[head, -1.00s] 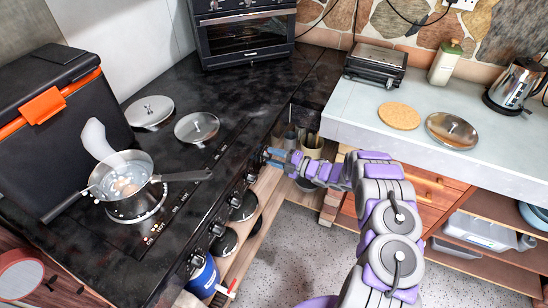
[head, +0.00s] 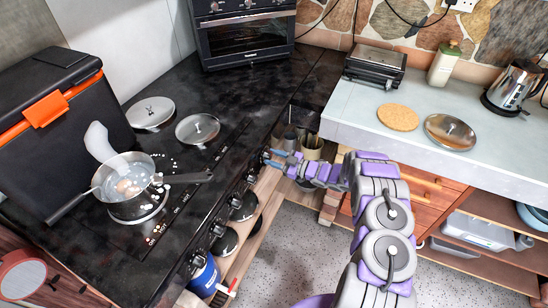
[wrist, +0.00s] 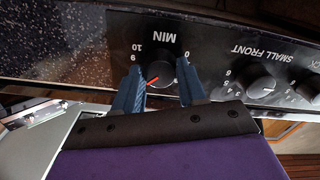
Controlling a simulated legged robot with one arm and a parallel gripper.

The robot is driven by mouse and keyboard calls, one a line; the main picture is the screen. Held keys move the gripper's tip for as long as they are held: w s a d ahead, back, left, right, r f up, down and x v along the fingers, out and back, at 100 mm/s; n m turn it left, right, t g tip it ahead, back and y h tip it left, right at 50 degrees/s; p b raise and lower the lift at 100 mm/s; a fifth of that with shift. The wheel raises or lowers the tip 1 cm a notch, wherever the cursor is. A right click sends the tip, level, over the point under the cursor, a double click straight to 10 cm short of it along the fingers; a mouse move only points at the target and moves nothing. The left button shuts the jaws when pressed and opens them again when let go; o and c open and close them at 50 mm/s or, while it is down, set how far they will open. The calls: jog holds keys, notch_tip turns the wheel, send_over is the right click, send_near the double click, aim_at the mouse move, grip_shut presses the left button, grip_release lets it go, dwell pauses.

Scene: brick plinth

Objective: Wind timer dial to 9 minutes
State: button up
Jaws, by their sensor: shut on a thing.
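The black timer dial (wrist: 160,72) is on the black front panel, under the upside-down letters MIN in the wrist view. Its red pointer mark points down and left, a little below the 9. The 10 is at its upper left and the 0 at its upper right. My gripper (wrist: 161,74) has its two blue fingers on either side of the dial, shut on it. The left finger hides part of the scale below the 9. In the head view my gripper (head: 272,157) is at the stove's front edge, and the dial cannot be made out.
More knobs, including the SMALL FRONT knob (wrist: 261,85), sit right of the dial. On the hob stands a saucepan (head: 127,185) with liquid and pale items. Two lids and an oven (head: 245,33) are farther back. A pale counter (head: 345,112) is to the right.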

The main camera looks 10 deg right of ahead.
jog(key=m+p, duration=0.1)
jog(key=m, duration=0.4)
jog(key=shift+d+m, duration=0.1)
jog(key=shift+m, duration=0.3)
jog(key=m, duration=0.5)
jog(key=shift+f, duration=0.1)
jog(key=o, duration=0.8)
jog(key=shift+w+f, duration=0.1)
jog(key=shift+f, duration=0.05)
jog(key=shift+o, duration=1.3)
jog(key=p+v, duration=0.3)
jog(key=v, duration=1.4)
jog(key=shift+d, duration=0.2)
